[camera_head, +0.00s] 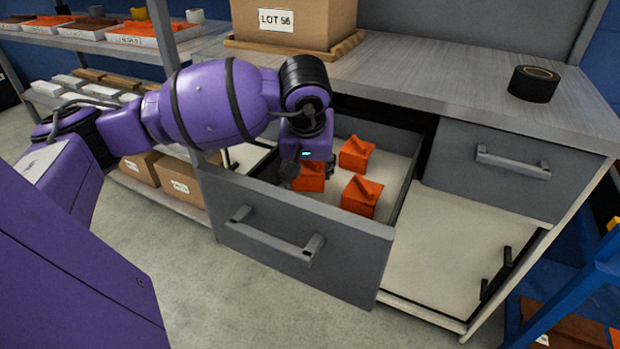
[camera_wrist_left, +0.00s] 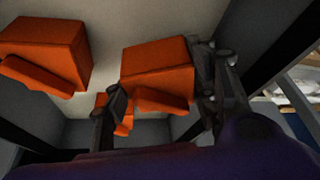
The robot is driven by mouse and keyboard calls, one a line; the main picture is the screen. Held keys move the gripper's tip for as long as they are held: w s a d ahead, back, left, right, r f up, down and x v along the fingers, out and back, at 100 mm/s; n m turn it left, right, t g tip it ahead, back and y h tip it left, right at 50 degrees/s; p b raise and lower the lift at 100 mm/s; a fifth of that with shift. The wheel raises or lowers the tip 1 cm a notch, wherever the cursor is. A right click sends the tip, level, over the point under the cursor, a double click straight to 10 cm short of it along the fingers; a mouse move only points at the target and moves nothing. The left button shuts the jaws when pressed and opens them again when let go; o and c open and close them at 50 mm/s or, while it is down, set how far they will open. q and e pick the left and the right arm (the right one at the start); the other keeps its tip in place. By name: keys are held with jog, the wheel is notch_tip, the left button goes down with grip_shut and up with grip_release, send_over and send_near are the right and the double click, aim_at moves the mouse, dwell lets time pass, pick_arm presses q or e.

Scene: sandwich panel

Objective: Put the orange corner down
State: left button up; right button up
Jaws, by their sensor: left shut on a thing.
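My left gripper (camera_head: 309,172) reaches down into the open drawer (camera_head: 290,240) and is shut on an orange corner (camera_head: 310,181). In the left wrist view, this blocky orange corner (camera_wrist_left: 157,72) sits between the two dark fingers (camera_wrist_left: 165,100). I cannot tell whether it touches the drawer floor. Two more orange corners lie in the drawer, one at the back (camera_head: 356,152) and one at the front right (camera_head: 361,197). The left wrist view also shows a large orange corner (camera_wrist_left: 42,55) at the left and part of another (camera_wrist_left: 122,122) behind a finger. My right gripper is out of view.
The drawer front has a grey handle (camera_head: 273,234). The worktop (camera_head: 430,75) above carries a cardboard box (camera_head: 290,22) labelled LOT 56 and a black tape roll (camera_head: 533,84). A closed drawer (camera_head: 500,170) is at the right. Shelves with trays (camera_head: 150,42) stand at the left.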

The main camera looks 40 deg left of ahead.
pick_arm(q)
notch_tip(320, 180, down, 2)
jog(key=shift+f, duration=0.1)
jog(key=shift+f+b, duration=0.15)
jog(key=shift+b, duration=0.15)
jog(key=o, duration=1.1)
jog(key=shift+o, duration=0.2)
